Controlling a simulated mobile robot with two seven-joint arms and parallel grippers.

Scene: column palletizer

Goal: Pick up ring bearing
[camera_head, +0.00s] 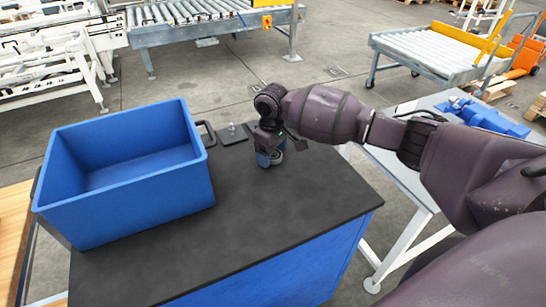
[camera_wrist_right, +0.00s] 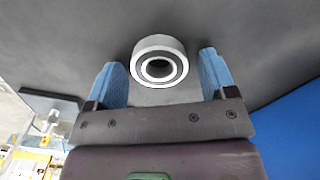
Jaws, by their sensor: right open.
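The ring bearing (camera_wrist_right: 159,62) is a short silver ring with a dark inner band and a hole. It rests on the black top of the workbench (camera_head: 265,215). In the right wrist view it sits between the tips of two blue fingers, with a gap on each side. My right gripper (camera_head: 270,158) is open and points down close to the bench top. In the head view the gripper and wrist hide most of the bearing. My left gripper is not in view.
A large empty blue bin (camera_head: 130,205) stands on the bench to the left. A small dark plate (camera_head: 232,134) with a metal part lies behind it. The bench's front right is clear. A side table (camera_head: 395,170) bears a blue item (camera_head: 490,117). Roller conveyors (camera_head: 205,33) stand behind.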

